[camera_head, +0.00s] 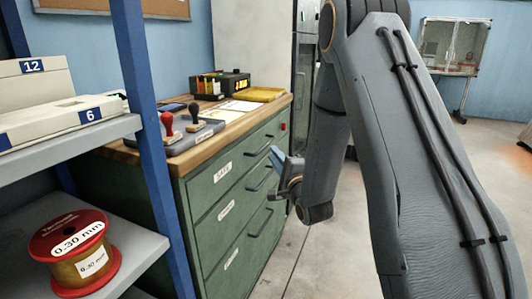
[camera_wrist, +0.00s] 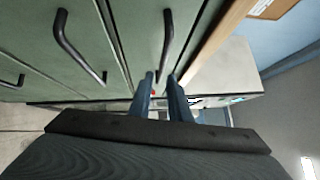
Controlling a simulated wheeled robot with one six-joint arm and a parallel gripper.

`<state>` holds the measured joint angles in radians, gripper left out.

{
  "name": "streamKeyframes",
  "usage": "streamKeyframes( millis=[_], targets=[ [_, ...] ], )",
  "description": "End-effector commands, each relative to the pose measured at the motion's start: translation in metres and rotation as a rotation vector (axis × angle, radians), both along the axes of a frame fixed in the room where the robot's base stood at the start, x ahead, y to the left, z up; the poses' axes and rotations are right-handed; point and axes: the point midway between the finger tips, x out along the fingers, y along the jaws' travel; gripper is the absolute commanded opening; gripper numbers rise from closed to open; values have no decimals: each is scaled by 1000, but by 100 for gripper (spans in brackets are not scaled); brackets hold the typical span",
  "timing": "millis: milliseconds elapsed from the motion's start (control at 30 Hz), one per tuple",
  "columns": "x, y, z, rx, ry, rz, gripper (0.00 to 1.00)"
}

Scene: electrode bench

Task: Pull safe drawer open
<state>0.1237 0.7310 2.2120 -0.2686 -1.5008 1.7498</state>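The green drawer cabinet (camera_head: 215,215) stands left of my arm. Its top drawer carries a small white label (camera_head: 223,171) that seems to read "SAFE"; the drawer fronts look flush.
A lower drawer handle (camera_wrist: 75,45) stands out beside the top one. A blue-framed shelf (camera_head: 152,140) with a wire spool (camera_head: 77,251) is at left. Floor right of the cabinet is clear.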

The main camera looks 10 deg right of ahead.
Motion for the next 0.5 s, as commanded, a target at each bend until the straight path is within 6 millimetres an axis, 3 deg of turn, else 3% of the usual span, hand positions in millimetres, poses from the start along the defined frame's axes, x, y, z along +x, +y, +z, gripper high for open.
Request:
streamKeyframes(
  millis=[500],
  targets=[
    [64, 10, 10, 11, -12, 5, 17]
  ],
)
